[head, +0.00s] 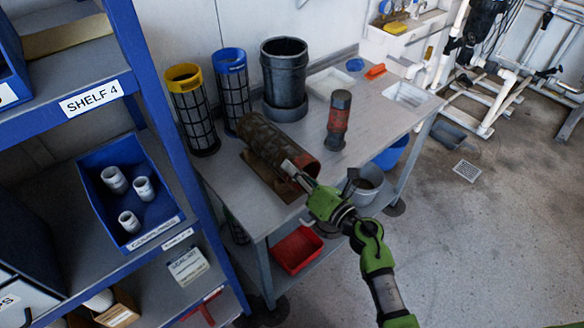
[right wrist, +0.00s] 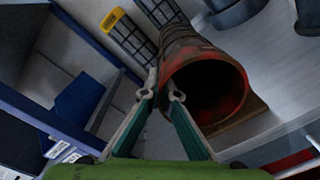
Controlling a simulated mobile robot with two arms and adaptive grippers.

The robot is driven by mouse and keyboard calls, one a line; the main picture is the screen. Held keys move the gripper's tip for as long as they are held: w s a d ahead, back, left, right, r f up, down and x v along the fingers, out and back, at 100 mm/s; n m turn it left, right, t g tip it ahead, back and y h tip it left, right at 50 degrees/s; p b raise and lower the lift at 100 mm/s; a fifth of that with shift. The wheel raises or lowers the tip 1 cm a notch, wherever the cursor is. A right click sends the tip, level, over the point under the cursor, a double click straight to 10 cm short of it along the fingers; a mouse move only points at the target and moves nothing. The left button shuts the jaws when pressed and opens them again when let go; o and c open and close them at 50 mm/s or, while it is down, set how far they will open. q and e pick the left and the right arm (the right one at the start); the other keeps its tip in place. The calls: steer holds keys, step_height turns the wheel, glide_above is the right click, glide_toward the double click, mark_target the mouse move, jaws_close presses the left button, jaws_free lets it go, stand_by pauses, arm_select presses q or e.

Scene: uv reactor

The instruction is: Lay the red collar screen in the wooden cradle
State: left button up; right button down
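The red collar screen (head: 270,139) is a dark, rusty mesh tube with a worn red collar. It lies on its side along the wooden cradle (head: 256,166) on the metal table, its open collar end towards me. The right wrist view looks into that red end (right wrist: 222,88), with part of the cradle (right wrist: 247,121) below it. My right gripper (head: 298,171) is at the left side of the collar rim. Its fingers (right wrist: 164,86) are close together with the rim wall between them. The contact itself is partly hidden. My left gripper is not in view.
A yellow-topped screen (head: 193,111), a blue-topped screen (head: 233,89) and a dark cylinder (head: 285,78) stand behind. A dark-and-red canister (head: 338,121) stands to the right. Blue shelving (head: 160,107) is close on the left.

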steer(key=shift+f, duration=0.1)
steer(key=c, duration=2.2)
jaws_free()
steer(key=shift+f, duration=0.1)
steer(key=shift+s, duration=0.1)
steer(key=v, duration=1.2)
